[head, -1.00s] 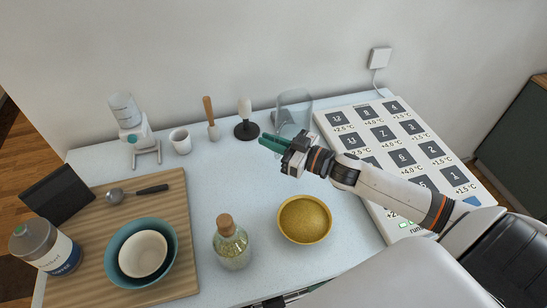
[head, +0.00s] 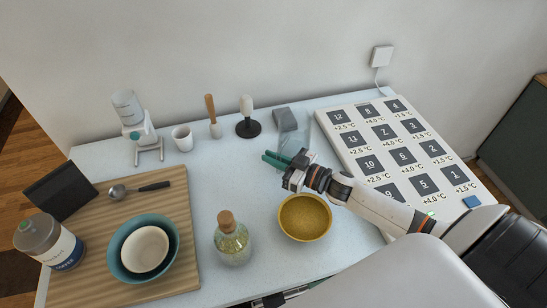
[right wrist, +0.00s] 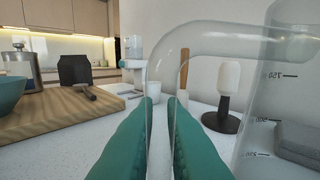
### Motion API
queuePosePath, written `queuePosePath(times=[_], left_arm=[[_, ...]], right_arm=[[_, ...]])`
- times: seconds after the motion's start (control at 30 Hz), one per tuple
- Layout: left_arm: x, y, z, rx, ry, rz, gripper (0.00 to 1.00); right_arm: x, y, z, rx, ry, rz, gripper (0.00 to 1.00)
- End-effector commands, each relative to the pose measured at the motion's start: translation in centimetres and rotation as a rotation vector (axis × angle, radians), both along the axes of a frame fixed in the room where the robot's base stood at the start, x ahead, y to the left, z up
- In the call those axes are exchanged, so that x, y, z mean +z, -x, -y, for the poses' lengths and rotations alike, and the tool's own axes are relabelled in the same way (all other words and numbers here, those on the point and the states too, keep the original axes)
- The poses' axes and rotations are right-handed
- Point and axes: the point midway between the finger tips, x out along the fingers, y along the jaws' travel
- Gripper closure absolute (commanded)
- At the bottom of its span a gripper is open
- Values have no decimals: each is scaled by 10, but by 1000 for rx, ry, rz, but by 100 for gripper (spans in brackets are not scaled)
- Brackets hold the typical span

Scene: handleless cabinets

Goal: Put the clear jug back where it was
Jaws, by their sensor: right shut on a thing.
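The clear jug (head: 301,133) is see-through and stands out faintly in the head view, between the grey block and the white panel. My right gripper (head: 277,159) has teal fingers and is shut on the jug's handle. In the right wrist view the fingers (right wrist: 160,135) close around the curved handle (right wrist: 157,82), and the jug's marked wall (right wrist: 258,90) rises at the right. The jug looks about upright. I cannot tell whether its base touches the counter. My left gripper is not in view.
A grey block (head: 285,118) sits behind the jug. A dark-based stand (head: 248,128) with a white top is left of it. The white numbered panel (head: 349,157) lies right, and a yellow bowl (head: 305,218) in front. The counter (head: 222,177) is clear left of the gripper.

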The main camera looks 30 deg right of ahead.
Motion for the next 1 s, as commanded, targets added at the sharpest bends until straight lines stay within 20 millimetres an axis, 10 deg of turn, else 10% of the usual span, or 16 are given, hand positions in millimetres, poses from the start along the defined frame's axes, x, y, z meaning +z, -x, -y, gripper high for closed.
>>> queuePosePath(times=[0.17, 0.53, 1.0], left_arm=[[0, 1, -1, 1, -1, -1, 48], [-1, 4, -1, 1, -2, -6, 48], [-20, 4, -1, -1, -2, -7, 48]], right_arm=[[-1, 0, 0, 0, -1, -1, 68], [0, 4, 2, 0, 1, -3, 68], [-1, 79, 45, 1, 2, -5, 68]])
